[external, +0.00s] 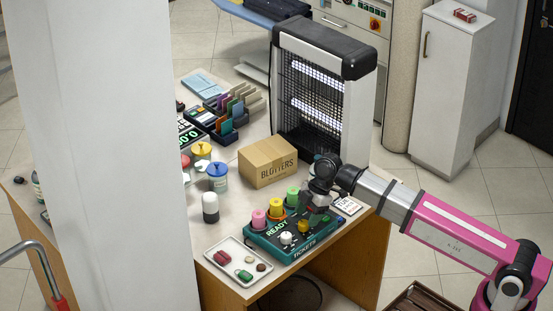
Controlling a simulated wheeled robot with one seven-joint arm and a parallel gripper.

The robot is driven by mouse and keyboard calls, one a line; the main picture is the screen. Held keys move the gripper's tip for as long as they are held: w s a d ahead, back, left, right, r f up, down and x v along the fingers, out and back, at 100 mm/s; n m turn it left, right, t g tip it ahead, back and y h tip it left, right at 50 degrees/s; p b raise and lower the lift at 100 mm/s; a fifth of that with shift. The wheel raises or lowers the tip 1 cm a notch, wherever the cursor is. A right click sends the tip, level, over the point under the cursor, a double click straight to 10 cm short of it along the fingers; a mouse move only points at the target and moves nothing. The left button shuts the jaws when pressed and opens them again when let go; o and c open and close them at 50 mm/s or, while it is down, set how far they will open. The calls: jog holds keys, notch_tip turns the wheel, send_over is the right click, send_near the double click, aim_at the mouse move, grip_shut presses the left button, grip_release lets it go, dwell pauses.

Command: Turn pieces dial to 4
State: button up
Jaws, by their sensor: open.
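A teal tickets console (272,246) sits at the front right of the table. It carries a pink dial (259,220), a yellow dial (276,207), a green dial (293,195) and smaller white and yellow knobs. A lit display on it reads READY. I cannot tell which dial is the pieces dial, and its number marks are too small to read. My gripper (314,211) is above the console's right end, close to the green dial. It is open and its dark fingers are partly hidden by the wrist.
A white tray (223,263) with small coloured items lies left of the console. A white pillar (105,150) hides the table's left part.

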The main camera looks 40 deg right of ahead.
aim_at(304, 225)
jog(key=shift+x, duration=1.35)
jog(key=c, duration=0.9)
